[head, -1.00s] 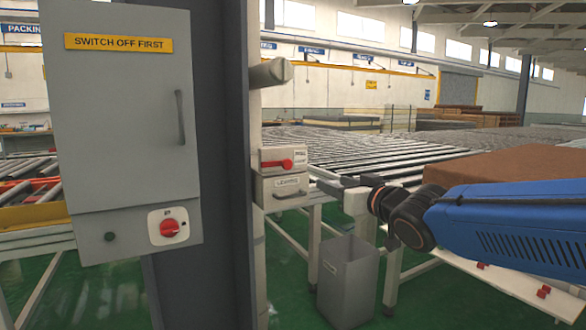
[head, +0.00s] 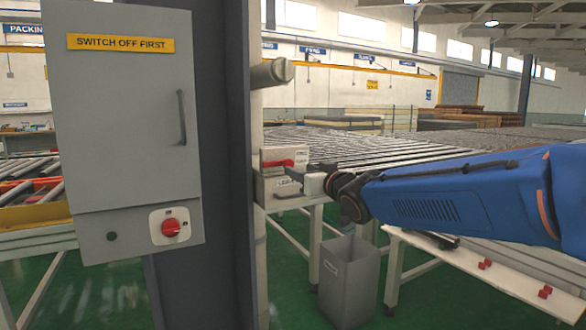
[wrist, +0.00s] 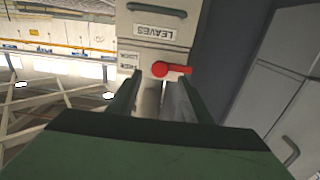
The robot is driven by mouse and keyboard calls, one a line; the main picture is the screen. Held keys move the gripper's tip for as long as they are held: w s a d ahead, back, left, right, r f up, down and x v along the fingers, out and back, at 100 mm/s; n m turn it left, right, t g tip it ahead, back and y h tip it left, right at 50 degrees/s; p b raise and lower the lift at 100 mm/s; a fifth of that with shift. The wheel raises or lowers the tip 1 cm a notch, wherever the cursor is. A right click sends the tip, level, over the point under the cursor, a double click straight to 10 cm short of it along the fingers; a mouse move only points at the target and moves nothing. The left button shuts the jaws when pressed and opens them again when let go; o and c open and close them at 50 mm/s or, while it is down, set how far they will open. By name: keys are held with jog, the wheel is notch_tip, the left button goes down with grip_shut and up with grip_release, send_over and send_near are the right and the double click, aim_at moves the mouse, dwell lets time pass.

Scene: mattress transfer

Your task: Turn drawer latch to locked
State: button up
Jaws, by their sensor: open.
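The red drawer latch (head: 279,163) is on the front of a small cream drawer unit (head: 268,185) beside the dark column. In the wrist view the latch (wrist: 168,69) lies sideways, its round hub at left and its arm pointing right. The wrist picture is upside down, with the "LEAVES" drawer label (wrist: 160,32) inverted. My gripper (head: 295,174) is in front of the unit, partly covering the drawer front. In the wrist view my gripper (wrist: 155,80) is open, its two fingers either side of the latch hub. Contact with the latch cannot be told.
A grey cabinet (head: 120,120) marked "SWITCH OFF FIRST" and a dark column (head: 222,150) stand left of the drawer unit. A grey bin (head: 347,280) is on the floor below. A roller conveyor (head: 370,148) stretches behind my arm.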

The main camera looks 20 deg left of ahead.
aim_at(278, 164)
jog(key=shift+x, duration=2.95)
grip_shut()
